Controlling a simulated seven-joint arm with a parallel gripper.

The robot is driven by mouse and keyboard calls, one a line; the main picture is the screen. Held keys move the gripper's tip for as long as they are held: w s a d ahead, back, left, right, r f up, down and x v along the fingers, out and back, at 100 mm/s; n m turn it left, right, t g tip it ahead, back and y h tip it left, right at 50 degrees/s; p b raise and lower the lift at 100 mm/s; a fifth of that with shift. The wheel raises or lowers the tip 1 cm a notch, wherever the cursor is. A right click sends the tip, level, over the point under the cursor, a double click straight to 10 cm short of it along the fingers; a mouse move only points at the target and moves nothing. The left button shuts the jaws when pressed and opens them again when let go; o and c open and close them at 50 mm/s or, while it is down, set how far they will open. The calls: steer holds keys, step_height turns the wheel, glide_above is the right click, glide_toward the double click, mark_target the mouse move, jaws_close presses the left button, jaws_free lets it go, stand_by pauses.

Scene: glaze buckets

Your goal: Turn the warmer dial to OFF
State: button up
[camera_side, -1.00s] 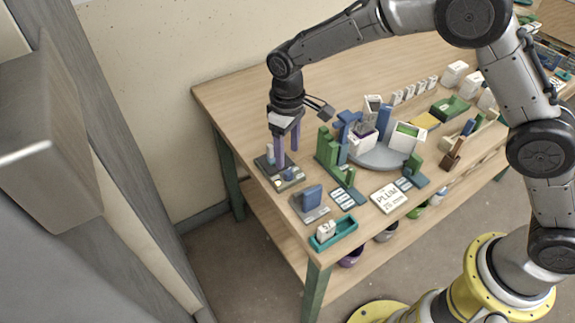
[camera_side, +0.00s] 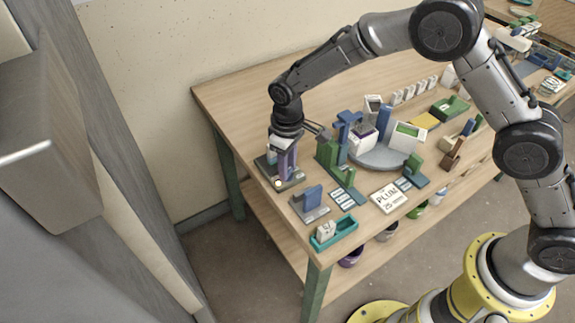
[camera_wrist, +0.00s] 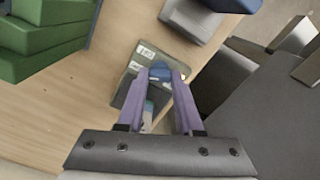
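The warmer (camera_side: 262,168) is a dark grey base at the table's left corner. It also shows in the wrist view (camera_wrist: 122,98), with small white labels (camera_wrist: 147,51) beside its blue dial (camera_wrist: 162,70). The label text is too small to read surely. My gripper (camera_side: 288,178) points down over the warmer, low at the dial. In the wrist view, the two purple fingers of my gripper (camera_wrist: 161,76) stand apart, one on each side of the dial. Whether they touch it I cannot tell. The fingers hide the dial in the side view.
A grey block with a blue top (camera_side: 312,197) stands just in front of the warmer. Green stepped blocks (camera_side: 328,155) stand close to its right. A teal tray (camera_side: 335,234) lies at the front edge, and a grey round turntable (camera_side: 380,158) holds boxes further right.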

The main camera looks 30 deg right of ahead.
jaws_close()
steer(key=shift+m, duration=0.3)
steer(key=m, duration=0.4)
steer(key=shift+m, duration=0.3)
steer(key=m, duration=0.4)
steer(key=shift+m, duration=0.3)
steer(key=o, duration=0.7)
jaws_free()
steer(key=shift+r, duration=0.15)
